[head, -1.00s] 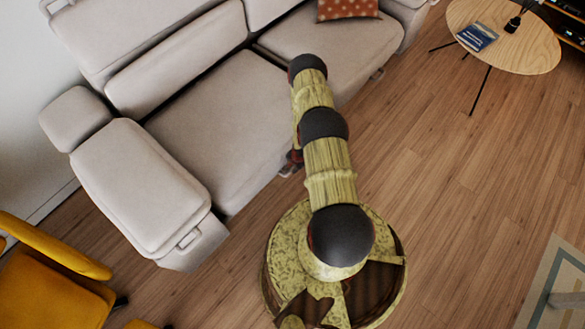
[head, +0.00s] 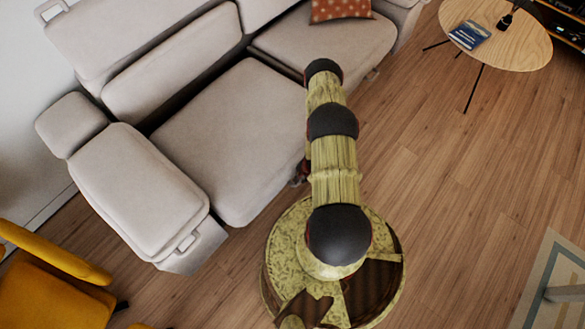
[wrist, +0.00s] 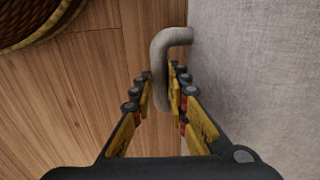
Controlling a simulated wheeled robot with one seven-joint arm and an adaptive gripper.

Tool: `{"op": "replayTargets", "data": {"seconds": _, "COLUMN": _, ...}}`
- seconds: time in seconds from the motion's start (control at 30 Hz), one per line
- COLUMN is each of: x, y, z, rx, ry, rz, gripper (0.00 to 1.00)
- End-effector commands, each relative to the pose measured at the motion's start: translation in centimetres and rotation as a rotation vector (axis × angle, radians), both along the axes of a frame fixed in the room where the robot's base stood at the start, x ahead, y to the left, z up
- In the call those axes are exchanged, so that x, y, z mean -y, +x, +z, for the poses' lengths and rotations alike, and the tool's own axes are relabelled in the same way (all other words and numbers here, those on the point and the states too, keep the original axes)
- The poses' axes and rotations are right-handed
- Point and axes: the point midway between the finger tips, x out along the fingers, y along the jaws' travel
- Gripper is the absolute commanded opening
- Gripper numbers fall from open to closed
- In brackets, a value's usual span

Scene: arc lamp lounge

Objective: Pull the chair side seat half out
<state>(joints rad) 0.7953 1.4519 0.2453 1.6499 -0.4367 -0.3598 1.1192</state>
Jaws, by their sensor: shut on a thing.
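The chair side seat (head: 232,140) is the light beige sofa seat nearest the yellow chair. It stands forward of its backrest, with a dark gap behind it and along the armrest side. Its grey fabric front fills the right of the wrist view (wrist: 255,75). A pale bent bar handle (wrist: 172,36) sticks out from that front. My gripper (wrist: 161,80) is shut on the handle, one finger on each side. In the head view my arm hides most of the gripper and the handle.
The yellow chair (head: 50,292) stands at the lower left, near the sofa armrest (head: 140,190). The other sofa seat (head: 325,45) lies beyond, with a red patterned cushion (head: 340,9). A round wooden table (head: 510,40) is at the upper right. Wood floor is clear to the right.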

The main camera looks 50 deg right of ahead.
Motion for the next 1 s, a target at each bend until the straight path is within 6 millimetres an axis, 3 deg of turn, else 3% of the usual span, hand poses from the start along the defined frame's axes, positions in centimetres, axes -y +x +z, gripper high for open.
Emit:
{"op": "replayTargets", "data": {"seconds": 0.13, "x": 0.2, "y": -1.9, "z": 0.1, "rx": 0.002, "ry": -0.002, "rz": -0.005, "gripper": 0.00}}
{"op": "replayTargets", "data": {"seconds": 0.47, "x": 0.3, "y": -2.1, "z": 0.0, "rx": 0.004, "ry": -0.004, "rz": 0.000, "gripper": 0.00}}
{"op": "replayTargets", "data": {"seconds": 0.5, "x": 0.3, "y": -2.1, "z": 0.0, "rx": 0.004, "ry": -0.004, "rz": 0.000, "gripper": 0.17}}
{"op": "replayTargets", "data": {"seconds": 0.8, "x": 0.2, "y": -2.1, "z": 0.0, "rx": 0.003, "ry": -0.003, "rz": 0.000, "gripper": 0.34}}
{"op": "replayTargets", "data": {"seconds": 1.0, "x": 0.2, "y": -2.1, "z": 0.0, "rx": 0.003, "ry": -0.003, "rz": 0.000, "gripper": 0.35}}
